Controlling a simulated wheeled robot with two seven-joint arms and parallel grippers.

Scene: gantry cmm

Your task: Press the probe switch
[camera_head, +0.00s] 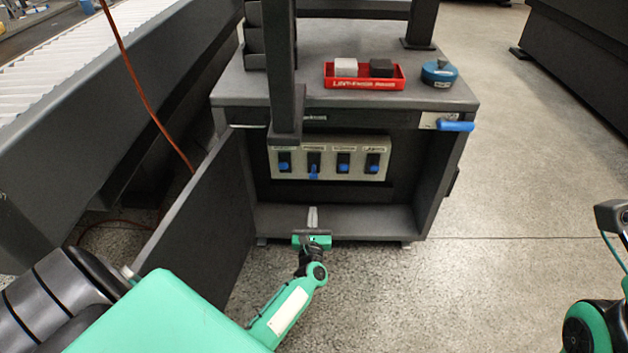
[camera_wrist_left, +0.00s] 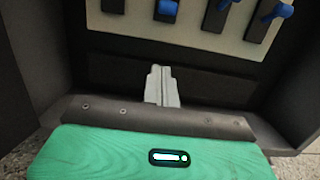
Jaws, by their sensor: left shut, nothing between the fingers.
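A light switch panel (camera_head: 329,160) is mounted inside the open cabinet, with several labelled switches in a row. The labels are too small to read surely, so I cannot tell which is the probe switch. The second switch from the left (camera_head: 314,171) has its blue lever hanging lower than the others. The panel's lower part also shows at the top of the left wrist view (camera_wrist_left: 190,20). My left gripper (camera_head: 312,217) is shut and empty, below and in front of the panel, apart from it. Its grey fingers (camera_wrist_left: 161,85) point into the cabinet. My right gripper is not visible.
The cabinet door (camera_head: 205,215) stands open on the left. A dark gantry post (camera_head: 283,70) stands before the panel's upper left. A red tray (camera_head: 363,83) with two blocks and a blue round object (camera_head: 439,73) sit on top. A blue handle (camera_head: 456,126) sticks out right.

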